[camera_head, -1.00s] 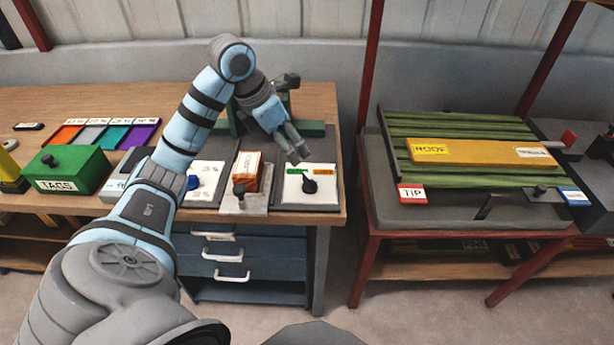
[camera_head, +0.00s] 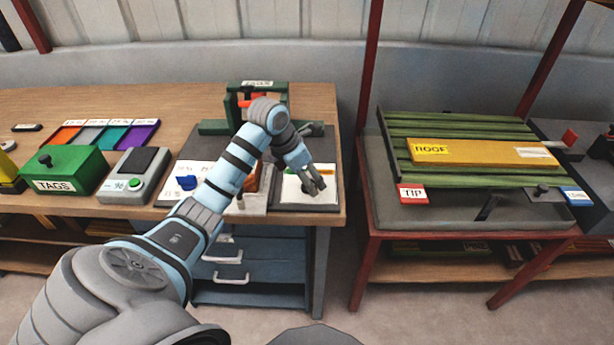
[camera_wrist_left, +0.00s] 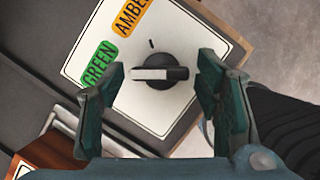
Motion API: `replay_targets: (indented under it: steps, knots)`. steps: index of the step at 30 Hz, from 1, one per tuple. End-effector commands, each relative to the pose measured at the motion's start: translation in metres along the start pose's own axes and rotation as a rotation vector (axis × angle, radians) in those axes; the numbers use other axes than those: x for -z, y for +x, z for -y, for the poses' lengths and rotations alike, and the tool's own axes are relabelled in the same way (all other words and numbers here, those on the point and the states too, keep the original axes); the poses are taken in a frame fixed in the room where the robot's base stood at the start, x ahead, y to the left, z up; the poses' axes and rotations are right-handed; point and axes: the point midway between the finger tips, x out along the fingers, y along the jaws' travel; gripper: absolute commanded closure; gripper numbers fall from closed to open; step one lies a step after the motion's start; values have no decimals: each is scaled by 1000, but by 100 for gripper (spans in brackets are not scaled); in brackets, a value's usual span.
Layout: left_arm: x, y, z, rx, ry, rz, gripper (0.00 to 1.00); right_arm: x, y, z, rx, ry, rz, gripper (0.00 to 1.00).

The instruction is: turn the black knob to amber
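The black knob (camera_wrist_left: 160,72) sits on a white panel (camera_wrist_left: 95,35) with a green GREEN label (camera_wrist_left: 99,65) and an amber AMBER label (camera_wrist_left: 130,15). Its pale pointer bar lies across it in the left wrist view, with one end toward the GREEN side. My left gripper (camera_head: 316,190) is over the panel (camera_head: 292,190) in the head view and hides the knob there. In the left wrist view its fingers (camera_wrist_left: 160,90) are open, one on each side of the knob, apart from it. My right gripper is not in view.
A blue knob (camera_head: 187,182) is on another white panel left of my arm. A green TAGS box (camera_head: 75,170) and a grey device with a green button (camera_head: 134,184) stand farther left. The bench edge is close to the panel's right, with a gap before the rack.

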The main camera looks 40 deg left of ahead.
Motion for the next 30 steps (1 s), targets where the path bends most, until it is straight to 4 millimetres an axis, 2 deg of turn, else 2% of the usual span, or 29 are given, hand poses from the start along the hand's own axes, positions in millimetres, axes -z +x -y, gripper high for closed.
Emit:
replay_targets:
  steps: [1,6,7,20,30]
  knots:
    - [0,0,0,0,0,0,55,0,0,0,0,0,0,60]
    - [0,0,0,0,0,0,82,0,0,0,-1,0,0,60]
    - [0,0,0,0,0,0,84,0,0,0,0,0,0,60]
    - [0,0,-1,31,74,1,84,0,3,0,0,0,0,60]
    - [-2,0,-3,129,312,5,84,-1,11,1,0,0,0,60]
